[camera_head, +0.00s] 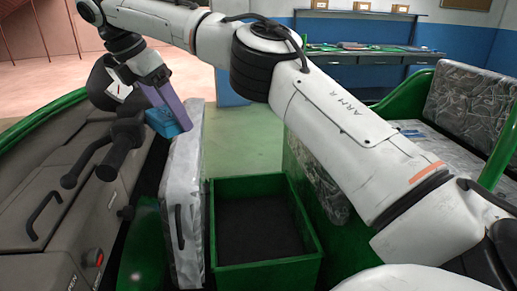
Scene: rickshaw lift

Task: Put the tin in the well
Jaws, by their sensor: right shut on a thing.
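The tin appears to be the small blue block (165,122) at the upper left. My right gripper (163,104), with purplish fingers, reaches across from the right and is shut on it. The tin is close to the top of an upright silvery panel; I cannot tell whether they touch. The well (266,275) is an open green box with a dark floor, below and to the right of the tin. No object shows inside it. My left gripper is not in view.
The silvery panel (186,205) with a black handle stands along the well's left side. Black handlebar grips (122,145) and a grey dashboard (50,205) are at left. A green-framed seat (470,110) is at right. Green floor (243,140) lies behind the well.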

